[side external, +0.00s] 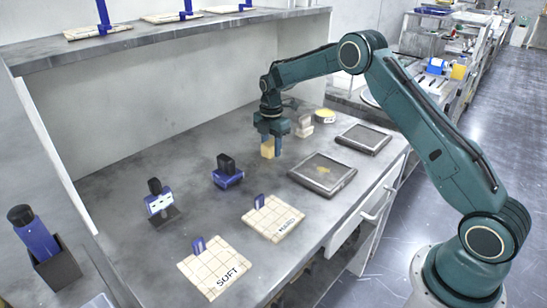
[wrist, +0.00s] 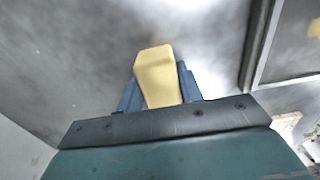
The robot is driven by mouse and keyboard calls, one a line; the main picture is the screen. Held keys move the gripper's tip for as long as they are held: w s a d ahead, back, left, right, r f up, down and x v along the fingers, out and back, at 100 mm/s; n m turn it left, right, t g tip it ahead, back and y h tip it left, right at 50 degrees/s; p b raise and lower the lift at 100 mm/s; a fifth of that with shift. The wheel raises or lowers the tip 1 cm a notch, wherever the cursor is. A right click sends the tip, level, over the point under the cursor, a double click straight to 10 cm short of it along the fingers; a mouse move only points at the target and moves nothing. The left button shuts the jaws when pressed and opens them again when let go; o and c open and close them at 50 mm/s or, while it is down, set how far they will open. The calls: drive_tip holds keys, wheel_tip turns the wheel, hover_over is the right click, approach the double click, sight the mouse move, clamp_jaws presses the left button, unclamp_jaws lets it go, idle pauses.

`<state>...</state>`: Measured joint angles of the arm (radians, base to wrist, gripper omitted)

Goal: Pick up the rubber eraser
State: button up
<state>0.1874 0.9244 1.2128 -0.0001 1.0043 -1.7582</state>
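A pale yellow block, which looks like the rubber eraser (side external: 267,149), is at the fingertips of my gripper (side external: 271,147) over the grey worktop. In the wrist view the eraser (wrist: 157,76) sits between the two blue fingers of my gripper (wrist: 160,88), which lie close against both its sides. The gripper looks shut on it. The eraser's far end sticks out past the fingertips. I cannot tell whether its lower end touches the worktop.
Two dark framed plates (side external: 322,174) (side external: 363,139) lie to the right on the worktop (side external: 130,170). Small pale blocks (side external: 304,127) and a round yellow-topped tin (side external: 325,116) stand behind the gripper. Blue-and-black holders (side external: 228,172) (side external: 160,203) and tiled boards (side external: 273,218) (side external: 214,267) occupy the front.

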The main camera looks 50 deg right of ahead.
sight(272, 142)
drive_tip(key=shift+r, duration=0.1)
wheel_tip(272, 142, up, 20)
idle(1.0)
drive_tip(key=shift+o, duration=1.4)
drive_tip(key=shift+c, duration=0.6)
drive_tip(key=shift+s+f, duration=0.1)
drive_tip(key=shift+f, duration=0.1)
